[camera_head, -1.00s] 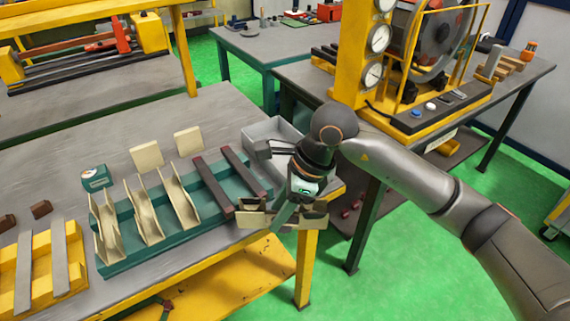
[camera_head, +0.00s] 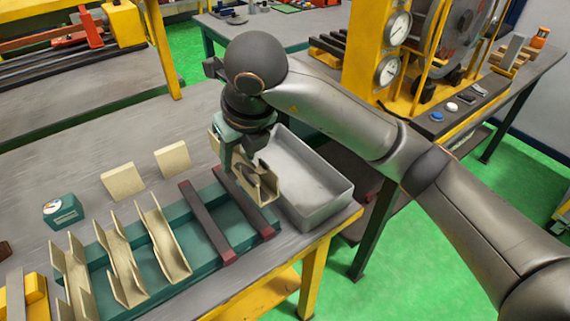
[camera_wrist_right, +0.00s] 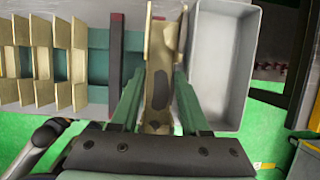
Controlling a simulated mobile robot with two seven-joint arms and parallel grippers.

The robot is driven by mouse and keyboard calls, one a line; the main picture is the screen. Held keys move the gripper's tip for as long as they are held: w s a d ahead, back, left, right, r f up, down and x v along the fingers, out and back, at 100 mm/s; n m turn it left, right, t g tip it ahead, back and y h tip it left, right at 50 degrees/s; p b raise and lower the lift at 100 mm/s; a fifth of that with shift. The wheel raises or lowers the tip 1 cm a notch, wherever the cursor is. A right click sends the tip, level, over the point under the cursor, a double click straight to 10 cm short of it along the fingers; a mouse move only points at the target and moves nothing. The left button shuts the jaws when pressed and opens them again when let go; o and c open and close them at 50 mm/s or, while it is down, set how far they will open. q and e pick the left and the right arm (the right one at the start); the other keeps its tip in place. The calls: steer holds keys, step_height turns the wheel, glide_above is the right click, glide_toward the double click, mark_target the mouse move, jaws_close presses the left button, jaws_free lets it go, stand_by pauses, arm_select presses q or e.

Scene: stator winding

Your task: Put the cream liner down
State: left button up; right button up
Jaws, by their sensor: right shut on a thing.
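My right gripper (camera_head: 243,155) is shut on a cream liner (camera_head: 262,188), a folded channel with raised sides. The liner is at the right end of the teal tray (camera_head: 205,208), by the right dark red bar (camera_head: 243,202) and beside the grey bin (camera_head: 318,207). In the right wrist view the liner (camera_wrist_right: 164,40) lies lengthwise between the green fingers (camera_wrist_right: 156,95), between the dark bar and the bin. I cannot tell whether it touches the tray. Several similar cream liners (camera_head: 163,240) stand in the tray's left part. My left gripper is not in view.
The grey bin looks empty. A yellow machine with gauges (camera_head: 388,72) stands behind at the right. The bench's front edge is close.

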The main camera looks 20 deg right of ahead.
steer(key=w+d+f, duration=0.4)
steer(key=d, duration=0.3)
steer(key=p, duration=0.1)
glide_toward(285, 173)
steer(key=shift+w+a+f, duration=0.15)
steer(key=shift+w+a, duration=0.1)
steer(key=shift+a, duration=0.3)
steer(key=shift+w+a+f, duration=0.15)
steer(key=shift+w+a, duration=0.15)
steer(key=shift+a, duration=0.3)
steer(key=shift+w+d+f, duration=0.35)
steer(key=shift+d+f, duration=0.1)
steer(key=shift+f, duration=0.25)
steer(key=shift+w+d+f, duration=0.1)
steer(key=shift+f, duration=0.8)
steer(key=shift+w+d+f, duration=0.1)
steer(key=shift+f, duration=0.75)
steer(key=shift+f, duration=0.15)
steer(key=o, duration=1)
steer(key=v, duration=1.2)
